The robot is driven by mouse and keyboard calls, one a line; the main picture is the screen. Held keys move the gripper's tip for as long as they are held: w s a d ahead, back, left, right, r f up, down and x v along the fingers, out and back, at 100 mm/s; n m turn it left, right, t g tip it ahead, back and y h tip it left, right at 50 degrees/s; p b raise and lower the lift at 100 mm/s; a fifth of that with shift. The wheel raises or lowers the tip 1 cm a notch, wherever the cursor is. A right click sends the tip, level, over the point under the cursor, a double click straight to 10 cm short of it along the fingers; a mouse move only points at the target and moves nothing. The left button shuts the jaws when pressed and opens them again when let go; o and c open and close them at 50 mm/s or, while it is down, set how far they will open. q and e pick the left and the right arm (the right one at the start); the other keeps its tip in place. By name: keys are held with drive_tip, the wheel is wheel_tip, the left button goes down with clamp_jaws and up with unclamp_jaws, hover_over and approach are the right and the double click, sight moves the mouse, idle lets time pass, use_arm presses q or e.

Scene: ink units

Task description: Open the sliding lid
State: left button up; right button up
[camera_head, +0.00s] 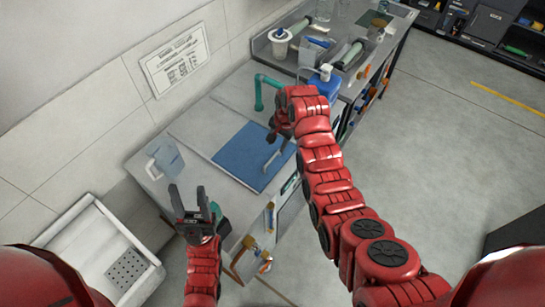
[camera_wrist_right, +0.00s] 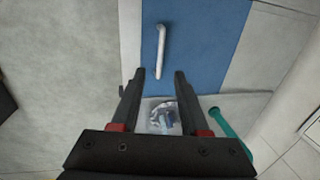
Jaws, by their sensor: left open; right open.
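The sliding lid (camera_head: 236,157) is a flat blue panel in the pale counter, and it also shows in the right wrist view (camera_wrist_right: 205,45). Its pale bar handle (camera_head: 271,158) stands near its right side. In the right wrist view the handle (camera_wrist_right: 161,48) lies ahead, its near end showing between my fingertips. My right gripper (camera_wrist_right: 159,76) is open, with nothing clearly held; in the head view it hangs by the panel's upper right edge, partly hidden by its wrist. My left gripper (camera_head: 189,200) is open and empty, at the counter's front left, apart from the lid.
A clear pitcher (camera_head: 165,157) stands left of the lid. A teal pipe (camera_head: 258,92) rises behind it, close to my right gripper. A blue container (camera_head: 326,84) stands beyond my right wrist. The right floor is mostly clear.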

sight(272, 159)
drive_tip(key=f+b, duration=0.1)
drive_tip(key=f, duration=0.2)
drive_tip(key=w+a+f+b, duration=0.1)
drive_tip(key=f+b, duration=0.1)
drive_tip(key=f, duration=0.1)
drive_tip(key=f+b, duration=0.1)
drive_tip(key=f, duration=0.3)
drive_tip(key=shift+w+a+b, duration=0.15)
drive_tip(key=shift+a+b, duration=0.2)
drive_tip(key=shift+b, duration=0.05)
clamp_jaws()
idle(0.7)
